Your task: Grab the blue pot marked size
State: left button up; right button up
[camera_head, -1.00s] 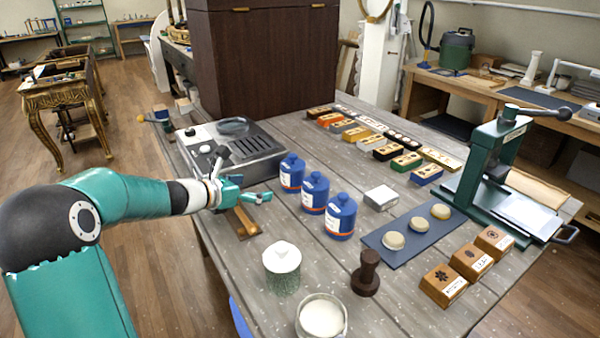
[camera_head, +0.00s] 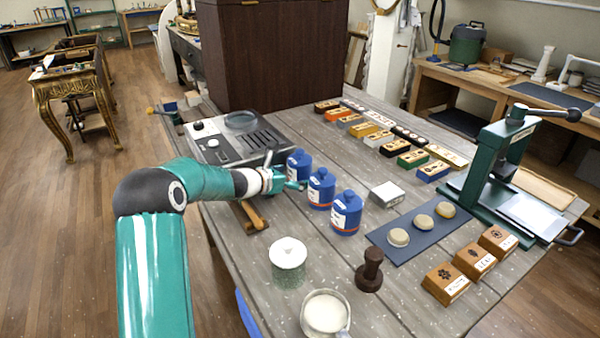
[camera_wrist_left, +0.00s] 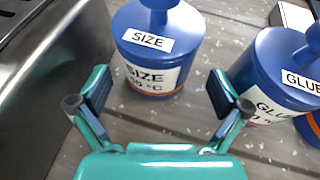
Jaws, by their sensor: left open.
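The blue pot marked SIZE (camera_wrist_left: 158,48) stands upright ahead of my left gripper (camera_wrist_left: 158,92) in the left wrist view, between the lines of the two fingers. The gripper is open and empty, its fingertips just short of the pot. In the head view this is the farthest pot (camera_head: 299,160) of a row of three, and my left gripper (camera_head: 285,172) is close beside its left side, partly covering it. The pot marked GLUE (camera_wrist_left: 275,75) stands to its right, near the right finger. My right gripper is out of view.
The middle blue pot (camera_head: 321,190) and the nearest blue pot (camera_head: 346,215) stand close by. A metal-topped unit (camera_head: 235,140) is just left of the size pot. A lidded jar (camera_head: 288,262) and a white-filled beaker (camera_head: 326,313) stand nearer the front. Bare tabletop (camera_head: 305,232) lies between.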

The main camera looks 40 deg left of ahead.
aim_at(300, 174)
pick_arm(q)
jog(key=p+x, duration=0.1)
jog(key=x, duration=0.2)
jog(key=shift+w+a+f, duration=0.15)
jog(key=shift+w, duration=0.1)
jog(key=c, duration=1.5)
jog(key=shift+c, duration=0.9)
